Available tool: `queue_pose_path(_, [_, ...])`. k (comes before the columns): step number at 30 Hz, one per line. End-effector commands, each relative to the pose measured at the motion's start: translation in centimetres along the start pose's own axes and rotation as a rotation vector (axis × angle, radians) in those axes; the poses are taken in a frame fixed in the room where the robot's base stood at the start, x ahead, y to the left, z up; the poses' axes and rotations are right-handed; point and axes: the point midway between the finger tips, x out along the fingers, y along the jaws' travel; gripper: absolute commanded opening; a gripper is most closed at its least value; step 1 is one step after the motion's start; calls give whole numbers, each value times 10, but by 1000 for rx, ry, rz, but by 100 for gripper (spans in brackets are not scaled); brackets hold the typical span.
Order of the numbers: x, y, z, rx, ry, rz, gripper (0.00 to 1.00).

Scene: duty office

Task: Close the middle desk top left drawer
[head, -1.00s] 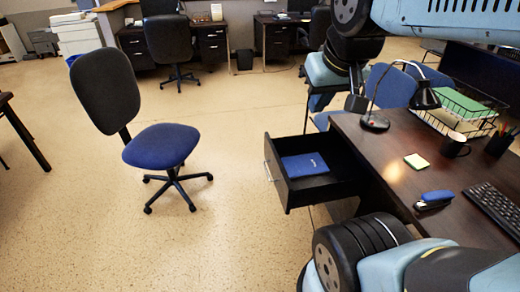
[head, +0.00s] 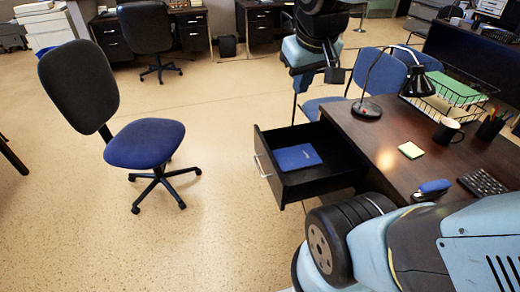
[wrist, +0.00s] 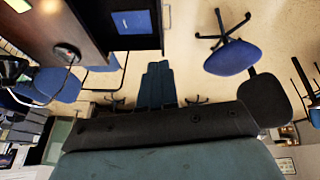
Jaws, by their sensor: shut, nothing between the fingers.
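The dark desk (head: 385,130) stands at the right in the head view. Its top left drawer (head: 268,170) is pulled well out, with a bar handle on its front and a blue book (head: 297,157) lying inside. In the wrist view, which is upside down, the drawer (wrist: 98,22) and the book (wrist: 133,21) are at the top left. My gripper (wrist: 158,66) shows there with its teal fingers together and empty, apart from the drawer. In the head view my arm hangs beyond the drawer; its fingertips are hard to make out.
A blue office chair (head: 145,143) stands left of the drawer, with open floor between. Blue seats (head: 380,68) stand behind the desk. A lamp (head: 367,108), a wire tray (head: 440,108), a mug (head: 446,131), a notepad (head: 411,150) and a stapler (head: 433,188) are on the desk.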

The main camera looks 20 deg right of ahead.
Motion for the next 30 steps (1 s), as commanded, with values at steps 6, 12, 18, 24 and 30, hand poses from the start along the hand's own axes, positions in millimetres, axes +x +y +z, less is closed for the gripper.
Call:
queue_pose_path(6, [43, 1, -33, -205, -117, 62, 0])
queue_pose_path(12, [86, -1, -59, -402, -214, 96, 0])
queue_pose_path(18, [136, -8, -80, -603, -305, 105, 0])
queue_pose_path(24, [190, -19, -96, -809, -385, 91, 0])
queue_pose_path(30, [249, -35, -104, -1016, -454, 55, 0])
